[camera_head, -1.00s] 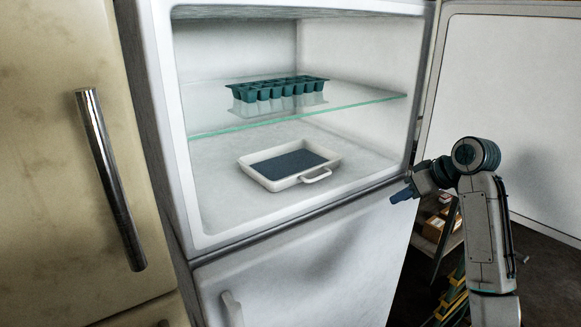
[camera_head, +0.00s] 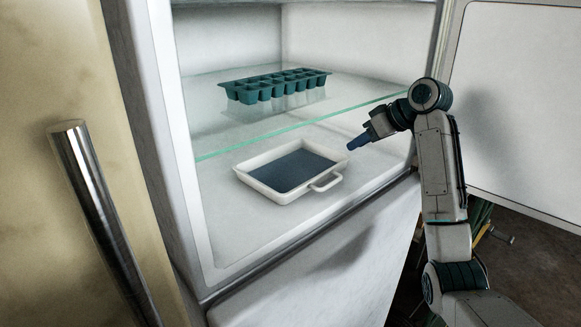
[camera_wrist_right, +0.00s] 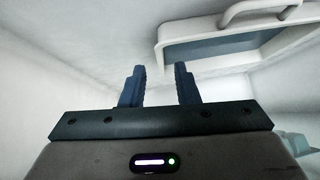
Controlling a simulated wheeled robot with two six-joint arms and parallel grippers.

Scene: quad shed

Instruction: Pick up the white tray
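The white tray (camera_head: 246,185) lies on the floor of the open fridge compartment, below the glass shelf. It has a dark blue inner base and a loop handle (camera_head: 326,182) on its front right side. My right gripper (camera_head: 353,146) is inside the compartment, right of the tray and apart from it. In the right wrist view the two blue fingers (camera_wrist_right: 160,85) stand apart with nothing between them. The tray (camera_wrist_right: 205,45) and its handle show at the upper right of that view. My left gripper is not in view.
A teal ice cube tray (camera_head: 275,86) sits on the glass shelf (camera_head: 300,125) above the white tray. The fridge door (camera_head: 520,110) stands open at the right. A closed cream fridge with a metal handle (camera_head: 95,215) is at the left. The compartment floor around the tray is clear.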

